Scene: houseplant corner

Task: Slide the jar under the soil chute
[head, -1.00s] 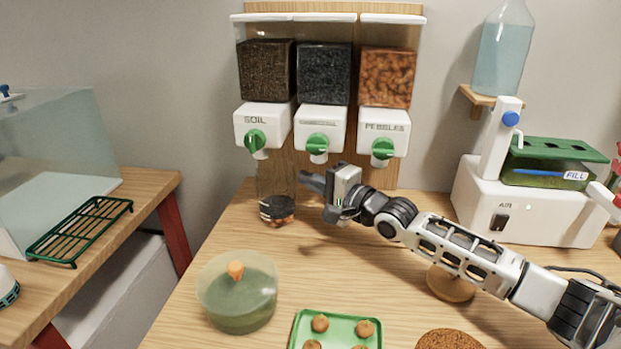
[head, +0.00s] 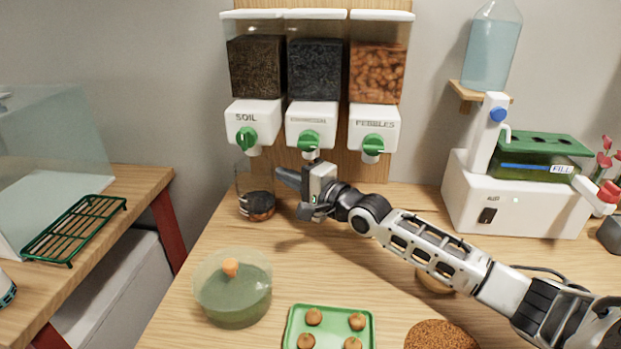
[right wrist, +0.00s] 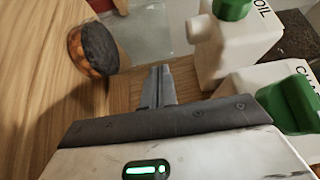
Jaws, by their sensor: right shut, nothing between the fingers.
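The clear glass jar (head: 257,204) stands upright on the table, with dark bits over orange pebbles in its bottom. It is below the white soil chute (head: 252,132) with the green knob, roughly in line with the spout. My right gripper (head: 280,175) is shut and empty, its fingertips close against the jar's right side. I cannot tell whether they touch. In the right wrist view, the jar's filled base (right wrist: 92,50) lies to the left, ahead of the shut fingertips (right wrist: 160,72). The soil dispenser (right wrist: 225,45) is to the right. My left gripper is out of view.
The charcoal (head: 312,132) and pebbles (head: 373,132) chutes hang right of the soil chute. A green round container (head: 233,300) and a green tray (head: 370,318) of small brown balls stand in front. A white machine (head: 520,205) stands right. The table's left edge is near the jar.

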